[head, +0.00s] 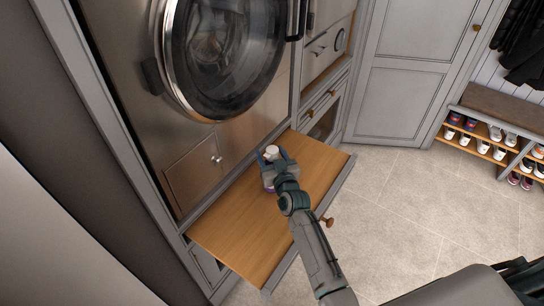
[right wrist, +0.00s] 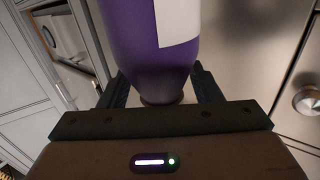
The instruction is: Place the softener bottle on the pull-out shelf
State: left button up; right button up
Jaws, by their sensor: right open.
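The softener bottle (head: 268,182) is purple with a white cap and appears to stand upright on the wooden pull-out shelf (head: 235,235), near its middle. In the right wrist view the purple bottle (right wrist: 140,50) with a white label fills the space between the fingers of the right gripper (right wrist: 163,90). Part of the bottle is hidden behind my gripper in the head view. My left gripper is not in view.
The washer door (head: 225,55) and steel front panel rise behind the shelf. A small hatch with a round knob (head: 217,159) is close to the left of the gripper. The shelf is bare around the bottle. A shoe bench (head: 490,135) stands far right; open tiled floor lies between.

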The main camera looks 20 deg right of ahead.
jog(key=shift+s, duration=0.15)
jog(key=s+b, duration=0.3)
jog(key=s, duration=0.8)
jog(key=shift+s+d, duration=0.2)
jog(key=shift+s, duration=0.15)
dwell(0.7)
